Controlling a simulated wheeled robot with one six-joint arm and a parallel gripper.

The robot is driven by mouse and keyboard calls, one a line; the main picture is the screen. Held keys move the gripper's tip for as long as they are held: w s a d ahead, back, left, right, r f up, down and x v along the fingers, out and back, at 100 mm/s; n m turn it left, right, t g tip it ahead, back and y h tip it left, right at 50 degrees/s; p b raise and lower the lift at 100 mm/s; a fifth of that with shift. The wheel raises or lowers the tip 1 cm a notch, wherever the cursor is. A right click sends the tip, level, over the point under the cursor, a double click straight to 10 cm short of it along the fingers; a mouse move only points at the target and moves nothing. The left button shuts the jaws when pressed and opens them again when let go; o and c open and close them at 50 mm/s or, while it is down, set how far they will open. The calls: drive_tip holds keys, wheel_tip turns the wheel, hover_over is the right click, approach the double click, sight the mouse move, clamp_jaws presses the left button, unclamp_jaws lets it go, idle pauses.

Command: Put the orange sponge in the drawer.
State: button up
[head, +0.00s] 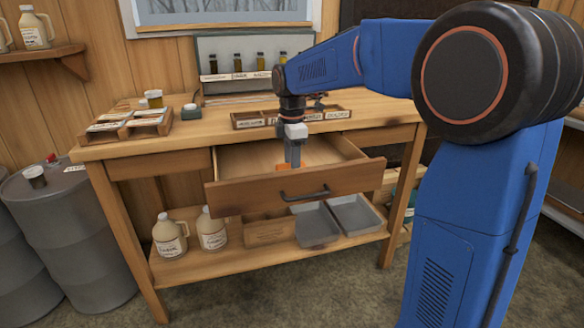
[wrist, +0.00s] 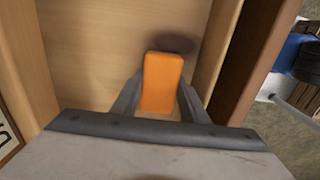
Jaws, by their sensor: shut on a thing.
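The orange sponge (wrist: 162,82) is between the two fingers of my gripper (wrist: 160,100) in the wrist view. My gripper is shut on it. In the head view, my gripper (head: 293,163) points down into the open drawer (head: 252,193), and a bit of orange sponge (head: 283,171) shows behind the drawer front. The drawer's bare wooden floor (wrist: 85,65) lies below the sponge in the wrist view, with a dark shadow beside the sponge. I cannot tell whether the sponge touches the floor.
The drawer is pulled out from the wooden workbench (head: 180,132). A small labelled tray (head: 250,120) stands on the bench behind the drawer. Jugs (head: 170,235) and grey pans (head: 316,226) sit on the shelf below. A grey drum (head: 75,235) stands at the left.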

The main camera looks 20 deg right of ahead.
drive_tip(key=shift+f, duration=0.15)
drive_tip(key=o, duration=0.8)
drive_tip(key=shift+c, duration=0.2)
wheel_tip(320, 180, up, 12)
drive_tip(key=shift+r, duration=0.2)
drive_tip(key=s+d+m, duration=0.1)
drive_tip(key=s, duration=0.2)
drive_tip(key=s+f+m, duration=0.1)
drive_tip(key=s+m, duration=0.1)
drive_tip(key=s, duration=0.1)
drive_tip(key=s+d+m+t, duration=0.1)
drive_tip(key=s, duration=0.2)
drive_tip(key=shift+s+d+f, duration=0.15)
drive_tip(key=shift+d, duration=0.2)
drive_tip(key=s+d+f+m+t, duration=0.2)
drive_tip(key=s+f+m, duration=0.5)
drive_tip(key=s, duration=0.5)
drive_tip(key=s+d+f+m+t, duration=0.1)
drive_tip(key=s+d+f+m, duration=0.1)
drive_tip(key=s+f+m, duration=0.5)
drive_tip(key=s+f, duration=0.2)
drive_tip(key=s, duration=0.3)
drive_tip(key=shift+d+f+t, duration=0.15)
drive_tip(key=shift+f+t, duration=0.15)
drive_tip(key=shift+t, duration=0.1)
